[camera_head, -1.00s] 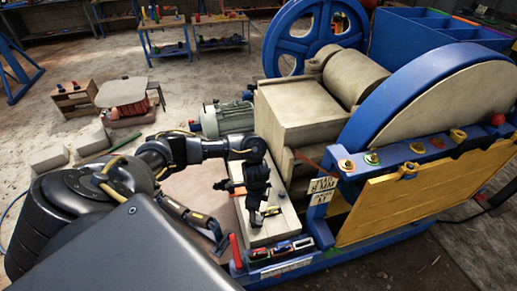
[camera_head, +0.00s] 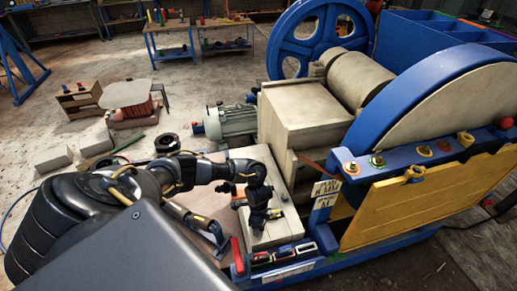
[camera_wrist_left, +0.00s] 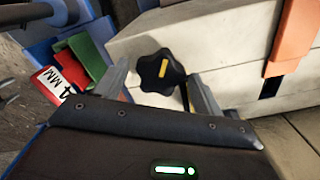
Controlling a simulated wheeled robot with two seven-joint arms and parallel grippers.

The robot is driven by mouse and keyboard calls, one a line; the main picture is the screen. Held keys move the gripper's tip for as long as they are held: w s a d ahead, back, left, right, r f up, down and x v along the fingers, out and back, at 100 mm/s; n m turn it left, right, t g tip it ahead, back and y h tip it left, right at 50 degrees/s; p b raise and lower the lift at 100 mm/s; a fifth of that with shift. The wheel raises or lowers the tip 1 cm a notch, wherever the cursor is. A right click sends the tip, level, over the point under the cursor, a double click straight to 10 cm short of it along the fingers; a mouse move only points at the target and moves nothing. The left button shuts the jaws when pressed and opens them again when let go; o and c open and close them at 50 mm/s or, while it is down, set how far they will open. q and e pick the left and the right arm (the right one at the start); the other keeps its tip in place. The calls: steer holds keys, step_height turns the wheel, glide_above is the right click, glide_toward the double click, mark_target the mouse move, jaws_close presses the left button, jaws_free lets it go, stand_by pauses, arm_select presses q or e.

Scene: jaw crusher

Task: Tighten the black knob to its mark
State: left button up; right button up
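The black knob (camera_wrist_left: 158,72) is lobed and has a yellow bar on its face, which stands nearly upright in the left wrist view. It sits at a pale beige block (camera_wrist_left: 225,50). My left gripper (camera_wrist_left: 160,80) is open, one finger on each side of the knob, with gaps visible; I cannot tell whether the fingertips reach around it. In the head view my left gripper (camera_head: 259,214) points down over the beige block on the crusher's near side, and it largely hides the knob there. A separate fixed mark is not clear. My right gripper is not in view.
A red handle (camera_head: 237,257) and a row of small coloured parts (camera_head: 283,254) lie on the blue frame close to my gripper. The yellow panel (camera_head: 425,200) and blue flywheel guard (camera_head: 420,90) stand right.

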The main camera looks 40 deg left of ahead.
arm_select(q)
steer(key=c, duration=0.8)
steer(key=shift+c, duration=0.2)
